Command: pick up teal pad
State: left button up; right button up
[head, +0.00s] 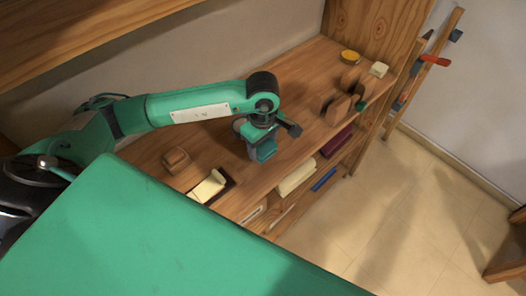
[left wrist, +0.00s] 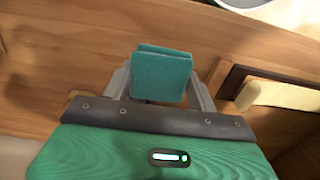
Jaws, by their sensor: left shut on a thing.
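The teal pad (left wrist: 160,75) is a small, thick square block between the two fingers of my left gripper (left wrist: 160,88) in the left wrist view. The gripper is shut on it. In the head view the teal pad (head: 263,152) shows below my left gripper (head: 262,140), over the middle of the wooden shelf top (head: 215,145). I cannot tell whether the pad touches the shelf. My right gripper is not in view.
A cream pad (head: 208,186) on a dark base and a wooden block (head: 176,160) sit left of the gripper. Wooden holders (head: 345,103), a yellow-topped bowl (head: 350,57) and a cream block (head: 378,69) stand to the right. Lower shelves hold a cream item (head: 296,178).

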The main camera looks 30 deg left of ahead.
aim_at(263, 145)
pick_arm(q)
notch_tip(263, 145, up, 16)
jog(key=b, duration=0.2)
jog(key=shift+b, duration=0.3)
jog(key=o, duration=0.3)
jog(key=shift+c, duration=1.2)
